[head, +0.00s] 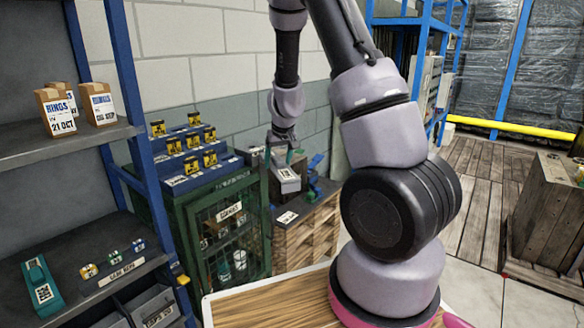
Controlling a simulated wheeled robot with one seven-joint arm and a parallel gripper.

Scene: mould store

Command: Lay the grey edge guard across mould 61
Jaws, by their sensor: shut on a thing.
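My arm reaches back to the left of centre, and my gripper (281,156) points down above the top of a wooden cabinet (306,238). I cannot read a number 61 anywhere, so I cannot tell which thing is mould 61.
A green mesh cabinet (190,228) with yellow-labelled boxes (190,142) on top stands left of the wooden cabinet. A blue-framed shelf (128,100) at left holds cardboard boxes (98,104) and a teal tool (42,286). A wooden crate (550,210) stands at right. The plank floor (475,165) between is clear.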

